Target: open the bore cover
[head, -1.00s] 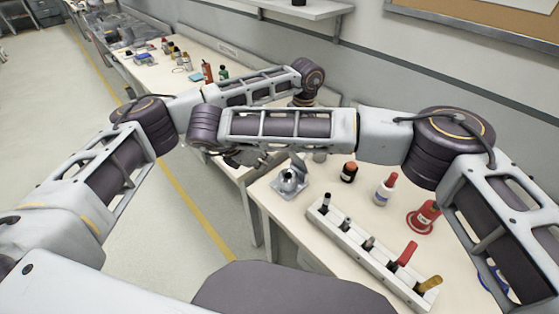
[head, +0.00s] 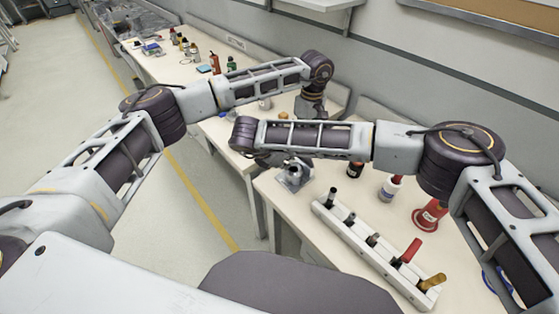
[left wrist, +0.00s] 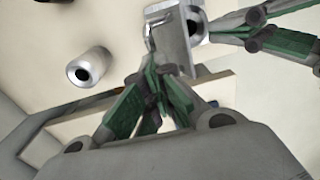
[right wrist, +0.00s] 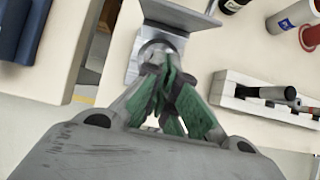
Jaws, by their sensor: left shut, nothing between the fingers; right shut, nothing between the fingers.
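A grey metal block (head: 293,178) stands on the near end of the white bench, partly hidden by my right arm. The right wrist view shows a metal plate with a bent flange (right wrist: 182,14) and a round part just past my right fingertips. In the left wrist view a flat metal plate with a small handle (left wrist: 168,36) stands at my left fingertips; I cannot tell whether they touch. My right gripper (right wrist: 166,68) is shut and empty close to the round part. My left gripper (left wrist: 152,72) is shut and empty; my arms hide it in the head view. How far the cover is open is unclear.
A white rack (head: 375,250) with several upright pieces stands right of the block. Bottles and a red flanged piece (head: 430,214) stand behind it. A hollow white cylinder (left wrist: 86,68) shows in the left wrist view. The two grippers are close together.

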